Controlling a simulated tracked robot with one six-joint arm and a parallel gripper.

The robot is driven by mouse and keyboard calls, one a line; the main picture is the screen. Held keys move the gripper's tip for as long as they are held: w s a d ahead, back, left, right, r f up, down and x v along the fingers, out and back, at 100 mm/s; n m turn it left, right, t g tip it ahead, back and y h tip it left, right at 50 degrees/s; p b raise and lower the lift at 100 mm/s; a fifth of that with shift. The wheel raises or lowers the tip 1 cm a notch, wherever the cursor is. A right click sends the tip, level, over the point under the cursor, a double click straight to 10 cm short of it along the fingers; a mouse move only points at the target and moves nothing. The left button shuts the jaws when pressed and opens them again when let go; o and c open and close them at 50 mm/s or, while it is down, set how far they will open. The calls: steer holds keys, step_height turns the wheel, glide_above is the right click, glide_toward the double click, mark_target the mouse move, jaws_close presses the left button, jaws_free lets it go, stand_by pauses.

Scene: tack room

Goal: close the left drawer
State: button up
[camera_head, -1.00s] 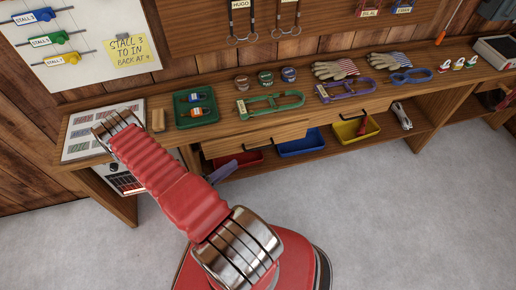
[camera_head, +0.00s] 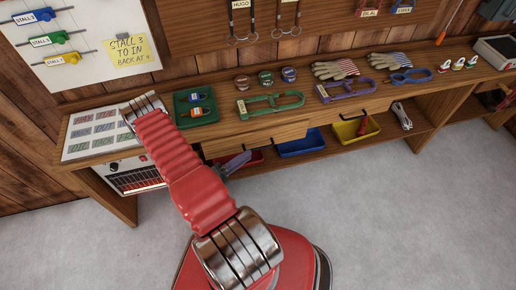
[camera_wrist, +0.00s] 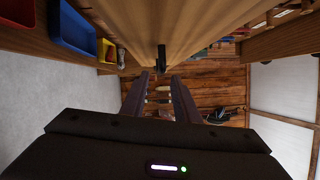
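The left drawer (camera_head: 255,141) shows in the head view under the bench top, its wooden front standing out from the bench. In the wrist view a wooden front (camera_wrist: 200,25) fills the top middle, with a dark handle (camera_wrist: 161,58) on it. My gripper (camera_wrist: 158,95) has its two dark fingers apart with nothing visible between them. The handle is just beyond and above the fingertips, apart from them as far as I can see. In the head view my gripper (camera_head: 237,163) is small, just below the drawer front and partly hidden by my arm.
Below the drawers, a blue bin (camera_head: 302,145) and a yellow bin (camera_head: 356,130) stand on the shelf; a red bin (camera_head: 252,158) is partly hidden. A green tray (camera_head: 196,108) and green clamp-like tack (camera_head: 270,104) lie on the bench. The grey floor in front is clear.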

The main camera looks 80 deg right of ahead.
mark_target(258, 149)
steer(key=shift+x, duration=3.55)
steer(key=shift+c, duration=0.5)
jaws_close()
